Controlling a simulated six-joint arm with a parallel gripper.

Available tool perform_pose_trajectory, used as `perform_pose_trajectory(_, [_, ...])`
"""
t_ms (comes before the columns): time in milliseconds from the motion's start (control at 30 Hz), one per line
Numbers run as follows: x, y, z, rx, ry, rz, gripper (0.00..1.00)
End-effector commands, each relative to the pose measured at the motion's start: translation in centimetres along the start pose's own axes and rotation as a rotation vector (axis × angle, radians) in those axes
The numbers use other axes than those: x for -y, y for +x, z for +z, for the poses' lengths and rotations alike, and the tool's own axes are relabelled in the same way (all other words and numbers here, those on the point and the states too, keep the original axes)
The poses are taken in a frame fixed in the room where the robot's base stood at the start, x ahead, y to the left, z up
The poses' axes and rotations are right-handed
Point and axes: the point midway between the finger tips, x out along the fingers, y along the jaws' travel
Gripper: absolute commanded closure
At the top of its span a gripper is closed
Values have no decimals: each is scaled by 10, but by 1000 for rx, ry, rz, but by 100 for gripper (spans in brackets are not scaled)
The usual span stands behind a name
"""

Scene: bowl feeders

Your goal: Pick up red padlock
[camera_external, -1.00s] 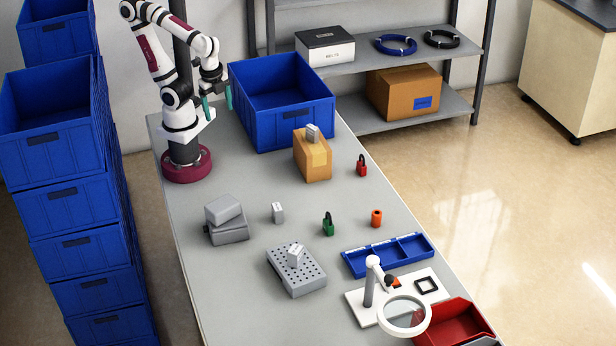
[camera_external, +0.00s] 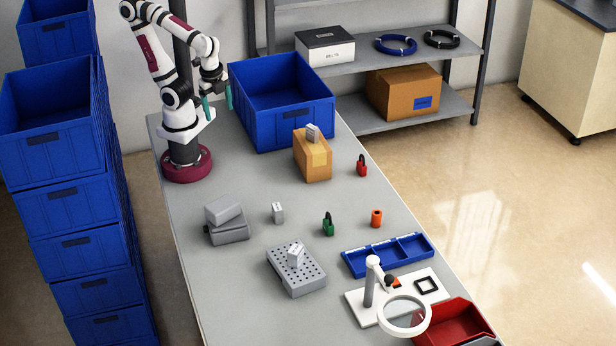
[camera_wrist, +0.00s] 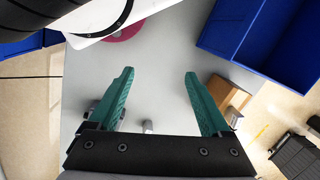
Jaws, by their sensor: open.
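The red padlock (camera_external: 362,167) with a dark shackle stands upright on the grey table near its right edge, just right of the cardboard box. I cannot make it out in the wrist view. My gripper (camera_external: 215,104) is raised beside the blue bin, far to the left of the padlock and above the table. In the wrist view its two teal fingers (camera_wrist: 160,76) are wide apart with nothing between them.
The large blue bin (camera_external: 262,118) and the cardboard box (camera_external: 300,160) with a grey part on top stand between my gripper and the padlock. A green padlock (camera_external: 328,225), an orange cylinder (camera_external: 377,218) and a small grey block (camera_external: 278,212) stand apart on open table.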

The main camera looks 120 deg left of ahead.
Motion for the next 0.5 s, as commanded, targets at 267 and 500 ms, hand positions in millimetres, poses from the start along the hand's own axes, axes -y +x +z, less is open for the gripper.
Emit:
perform_pose_trajectory(267, [0, 0, 0, 0, 0, 0, 15])
perform_pose_trajectory(500, [38, -9, -27, 117, 131, -75, 15])
